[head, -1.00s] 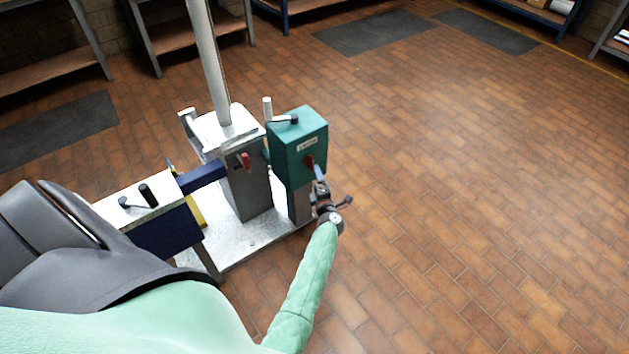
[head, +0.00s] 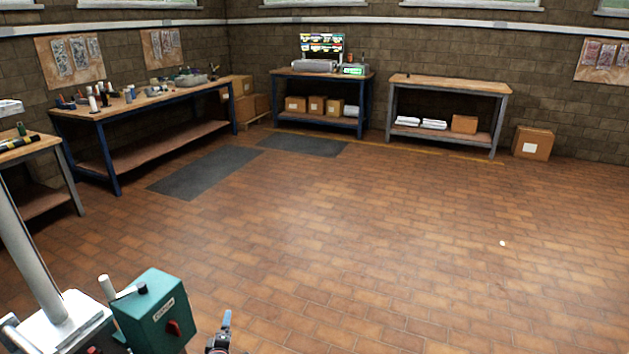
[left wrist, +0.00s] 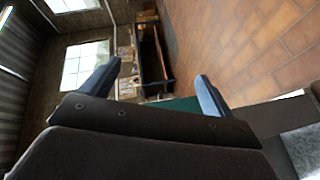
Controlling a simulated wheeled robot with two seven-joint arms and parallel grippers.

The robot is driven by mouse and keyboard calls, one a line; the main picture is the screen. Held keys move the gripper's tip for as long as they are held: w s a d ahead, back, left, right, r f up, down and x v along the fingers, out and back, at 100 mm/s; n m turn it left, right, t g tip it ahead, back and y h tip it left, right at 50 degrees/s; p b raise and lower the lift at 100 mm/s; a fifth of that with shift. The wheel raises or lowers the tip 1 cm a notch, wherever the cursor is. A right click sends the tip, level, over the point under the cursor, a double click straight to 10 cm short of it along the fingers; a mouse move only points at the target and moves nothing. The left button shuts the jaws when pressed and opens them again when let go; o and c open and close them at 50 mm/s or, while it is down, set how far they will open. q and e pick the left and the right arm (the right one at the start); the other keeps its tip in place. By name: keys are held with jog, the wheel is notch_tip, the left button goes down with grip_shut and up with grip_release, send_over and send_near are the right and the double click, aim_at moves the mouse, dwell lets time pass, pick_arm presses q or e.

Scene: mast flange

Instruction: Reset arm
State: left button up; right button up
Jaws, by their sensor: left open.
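My left gripper (head: 226,322) shows at the bottom edge of the head view, just right of the teal box; only its front part is in frame. In the left wrist view its two blue-grey fingers (left wrist: 154,84) stand wide apart with nothing between them. The teal box (head: 154,312) has a label, a dark red knob on its front and a light handle on top. The gripper appears apart from the knob, though the exact gap is hard to tell. My right gripper is not in view.
A pale mast (head: 28,254) rises beside the teal box. Workbenches (head: 146,104) with tools and boxes line the walls. Dark mats (head: 204,171) lie before them. A cardboard box (head: 533,143) stands on the floor at the right. The tiled floor in the middle is clear.

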pick_arm(q)
jog(key=s+d+r+m+g+h, duration=0.1)
jog(key=d+r+m+g+h, duration=0.2)
jog(key=d+r+m+h, duration=0.45)
jog(key=s+d+r+m+g, duration=0.3)
jog(key=s+d+m+g, duration=0.15)
jog(key=s+m, duration=0.2)
jog(key=s+d+r+m+g+y+p, duration=0.1)
jog(key=s+r+m+g+y, duration=0.15)
jog(key=s, duration=1.15)
jog(key=s+d+r+m+g+y+p, duration=0.1)
jog(key=s+d+r+g, duration=0.15)
jog(key=s, duration=1.15)
jog(key=s+f+g, duration=0.1)
jog(key=s+f, duration=0.3)
jog(key=s, duration=0.8)
jog(key=shift+s+d+f+m, duration=0.25)
jog(key=shift+f+m, duration=0.05)
jog(key=shift+m, duration=0.05)
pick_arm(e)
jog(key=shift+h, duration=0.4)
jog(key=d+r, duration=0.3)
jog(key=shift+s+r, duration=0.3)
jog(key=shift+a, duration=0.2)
